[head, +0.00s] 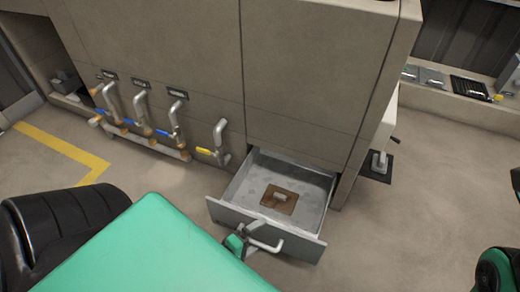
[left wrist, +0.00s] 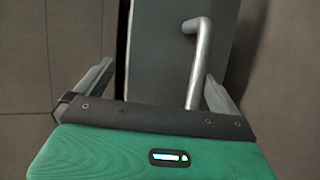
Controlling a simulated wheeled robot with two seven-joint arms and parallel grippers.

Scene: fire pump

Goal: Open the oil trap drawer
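The oil trap drawer (head: 305,245) is a grey metal drawer at the bottom of the beige cabinet, and it stands pulled out in the head view. Inside it is a brown square plate with a small grey piece on it. Its light metal bar handle (head: 266,246) is on the front panel; the handle also shows in the left wrist view (left wrist: 199,65). My left gripper (head: 245,237) is at the handle's left part. In the left wrist view, its fingers (left wrist: 158,85) are spread apart, with the bar between them, nearer the right finger. Contact cannot be told. My right gripper is not in view.
Several pipes with blue and yellow valve handles (head: 205,151) line the cabinet left of the drawer. A grey pedal-like piece on a dark plate (head: 378,165) is right of the cabinet. Open floor (head: 430,200) lies to the right.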

